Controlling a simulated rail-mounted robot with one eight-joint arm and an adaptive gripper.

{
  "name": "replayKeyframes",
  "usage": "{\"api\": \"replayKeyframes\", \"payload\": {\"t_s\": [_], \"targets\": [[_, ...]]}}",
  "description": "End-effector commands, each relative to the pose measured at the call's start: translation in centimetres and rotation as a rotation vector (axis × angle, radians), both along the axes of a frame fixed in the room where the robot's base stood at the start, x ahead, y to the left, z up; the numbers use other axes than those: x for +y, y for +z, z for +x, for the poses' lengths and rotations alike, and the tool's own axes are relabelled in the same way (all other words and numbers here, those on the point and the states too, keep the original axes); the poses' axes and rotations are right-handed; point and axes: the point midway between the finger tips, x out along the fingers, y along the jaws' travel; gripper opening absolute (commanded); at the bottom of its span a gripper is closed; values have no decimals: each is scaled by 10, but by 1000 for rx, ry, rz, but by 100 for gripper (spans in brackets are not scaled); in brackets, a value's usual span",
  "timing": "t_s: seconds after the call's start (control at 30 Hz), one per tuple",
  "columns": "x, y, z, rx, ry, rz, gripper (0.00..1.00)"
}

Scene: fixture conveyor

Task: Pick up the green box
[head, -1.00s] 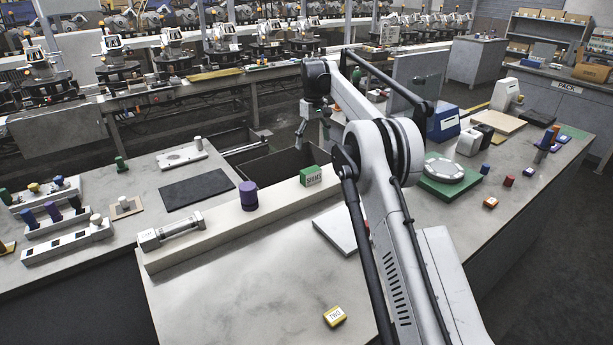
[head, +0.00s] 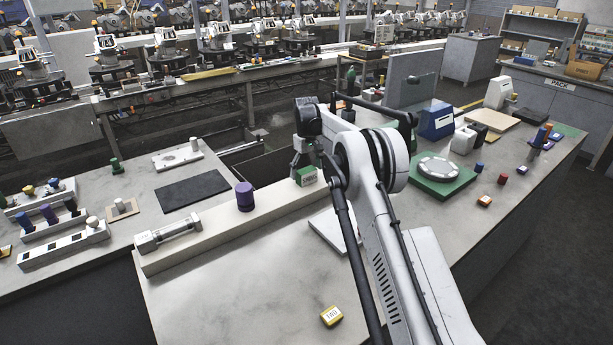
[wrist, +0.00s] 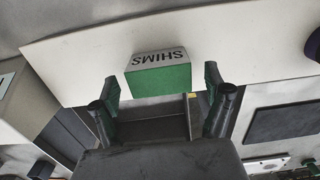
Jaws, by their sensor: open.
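The green box (head: 308,177), with a white face lettered SHIMS, sits on the white raised ledge (head: 217,229). In the head view my arm hides part of it. In the wrist view the green box (wrist: 158,76) lies ahead, between the lines of the two fingers and just beyond their tips. My gripper (wrist: 160,88) is open and empty, with a finger to each side of the box; I see no contact. In the head view my gripper (head: 299,165) is beside the box, partly hidden by my own arm.
A purple cylinder (head: 245,197) stands left of the box on the same ledge, and a clear-tubed fixture (head: 168,235) lies farther left. A dark open bin (head: 262,168) is behind the ledge.

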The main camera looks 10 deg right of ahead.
Motion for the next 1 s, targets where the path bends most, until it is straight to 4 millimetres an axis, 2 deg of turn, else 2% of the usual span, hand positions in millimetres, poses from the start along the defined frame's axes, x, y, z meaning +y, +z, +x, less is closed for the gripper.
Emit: {"api": "replayKeyframes", "payload": {"t_s": [0.1, 0.3, 0.67, 1.0], "targets": [[0, -9, 0, 0, 0, 0, 82], [0, -10, 0, 0, 0, 0, 80], [0, -10, 0, 0, 0, 0, 32], [0, -7, 0, 0, 0, 0, 31]]}}
